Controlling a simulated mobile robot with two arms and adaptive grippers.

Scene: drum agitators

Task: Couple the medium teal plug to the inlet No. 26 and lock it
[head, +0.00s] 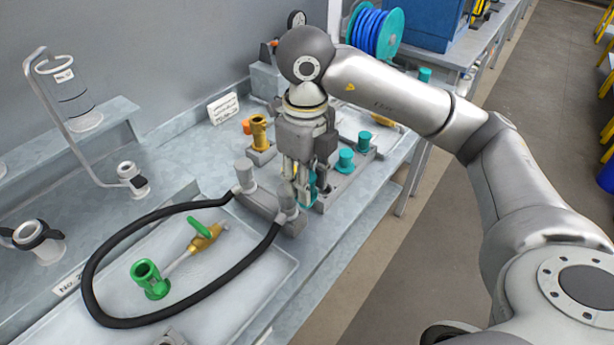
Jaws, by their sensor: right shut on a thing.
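My right gripper (301,178) points down over the fixture block on the bench and is shut on a teal plug (313,186), mostly hidden behind the fingers. Other teal plugs (346,160) (364,141) stand upright in the block to its right. A label near the tray begins "No. 2"; the rest is unreadable, so I cannot tell which is inlet No. 26. My left gripper is out of view.
A black hose (92,270) loops over a shallow tray (262,285) from a grey holder (262,205). A green fitting (150,280) and brass valve with green handle (205,237) lie inside the loop. A brass fitting (259,131) and blue hose reel (376,32) stand behind.

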